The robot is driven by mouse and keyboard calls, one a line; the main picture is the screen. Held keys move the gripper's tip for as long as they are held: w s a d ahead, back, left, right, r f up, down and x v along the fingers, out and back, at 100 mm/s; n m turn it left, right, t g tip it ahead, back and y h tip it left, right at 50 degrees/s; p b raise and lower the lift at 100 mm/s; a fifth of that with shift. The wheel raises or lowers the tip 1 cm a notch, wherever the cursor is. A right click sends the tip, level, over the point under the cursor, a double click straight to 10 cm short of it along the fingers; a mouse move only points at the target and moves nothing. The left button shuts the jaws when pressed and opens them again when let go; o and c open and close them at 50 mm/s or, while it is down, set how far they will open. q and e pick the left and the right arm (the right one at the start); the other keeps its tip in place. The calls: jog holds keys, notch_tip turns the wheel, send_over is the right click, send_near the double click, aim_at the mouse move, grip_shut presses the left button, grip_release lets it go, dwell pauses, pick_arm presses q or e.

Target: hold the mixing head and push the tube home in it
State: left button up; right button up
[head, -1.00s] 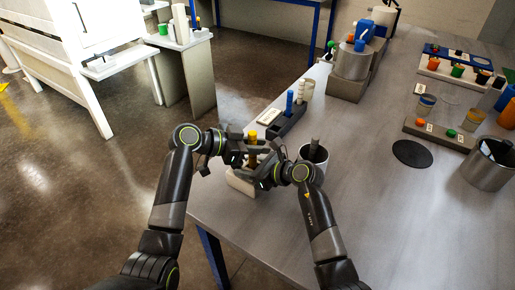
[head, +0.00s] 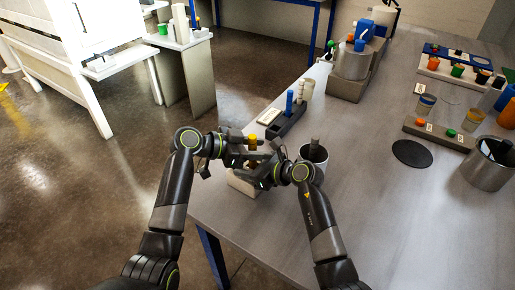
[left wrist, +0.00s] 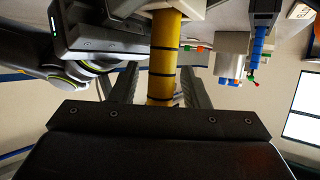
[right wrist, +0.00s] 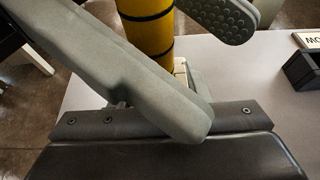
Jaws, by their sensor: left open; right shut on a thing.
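A yellow cylinder (head: 252,139) with black bands stands upright between my two grippers, near the table's left edge; which task part it is, I cannot tell. My left gripper (head: 256,154) is open, with its fingers on either side of the cylinder. In the left wrist view, the yellow cylinder (left wrist: 164,45) runs between the spread fingers. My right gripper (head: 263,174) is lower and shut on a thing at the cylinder. In the right wrist view, the yellow cylinder (right wrist: 147,28) shows behind the fingers. The grippers hide the joint between tube and mixing head.
A pale block (head: 241,184) lies under the grippers at the table edge. A dark rack (head: 287,122) with a blue peg stands behind them. A grey cup (head: 313,158) is close at right. A black disc (head: 411,153) lies further right, with bare table between.

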pick_arm(q)
jog(key=v, duration=1.2)
pick_arm(e)
jog(key=o, duration=0.9)
